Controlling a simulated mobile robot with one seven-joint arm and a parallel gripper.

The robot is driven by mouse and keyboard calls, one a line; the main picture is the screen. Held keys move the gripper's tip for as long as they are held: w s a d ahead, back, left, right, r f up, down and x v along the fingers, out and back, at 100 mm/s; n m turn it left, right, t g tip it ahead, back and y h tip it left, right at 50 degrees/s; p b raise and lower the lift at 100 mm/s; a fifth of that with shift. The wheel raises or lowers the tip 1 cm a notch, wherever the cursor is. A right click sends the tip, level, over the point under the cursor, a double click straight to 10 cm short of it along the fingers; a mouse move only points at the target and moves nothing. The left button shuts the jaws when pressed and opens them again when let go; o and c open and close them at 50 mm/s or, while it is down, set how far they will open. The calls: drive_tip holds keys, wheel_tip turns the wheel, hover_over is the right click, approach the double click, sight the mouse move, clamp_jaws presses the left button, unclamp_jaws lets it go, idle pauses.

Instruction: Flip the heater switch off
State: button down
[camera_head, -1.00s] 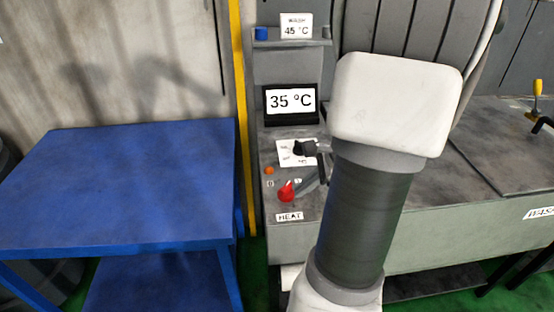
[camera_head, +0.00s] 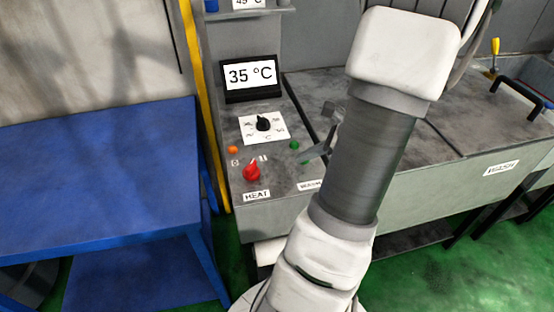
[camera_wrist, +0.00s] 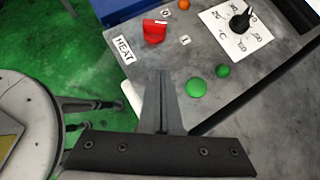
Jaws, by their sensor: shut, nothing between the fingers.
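The heater switch is a red knob (camera_head: 251,172) above the HEAT label (camera_head: 257,195) on the grey control panel; it also shows near the top of the wrist view (camera_wrist: 154,33). Marks 0 and I lie beside it. Its white pointer line is small, and I cannot tell for sure which mark it points to. An orange lamp (camera_head: 232,150) sits just behind it. My gripper (camera_head: 305,158) is to the right of the knob, apart from it and partly hidden by my arm. In the wrist view its fingers (camera_wrist: 163,78) are shut and empty.
A black dial (camera_head: 263,123) on a white plate and a 35 °C display (camera_head: 250,75) stand behind the switch. A green lamp (camera_wrist: 222,70) and green button (camera_wrist: 196,88) are close to my fingers. A blue table (camera_head: 95,180) is at left, the wash tank (camera_head: 460,165) at right.

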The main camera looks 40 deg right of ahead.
sight(256, 167)
drive_tip(key=b+x, duration=0.1)
drive_tip(key=x, duration=0.9)
drive_tip(key=shift+w+a+r, duration=0.1)
drive_tip(key=shift+w+a, duration=0.15)
drive_tip(key=shift+w, duration=0.35)
drive_tip(key=shift+w+a, duration=0.25)
drive_tip(key=shift+w, duration=0.35)
drive_tip(key=shift+w+a+r, duration=0.1)
drive_tip(key=shift+w+a, duration=0.2)
drive_tip(key=shift+w, duration=0.3)
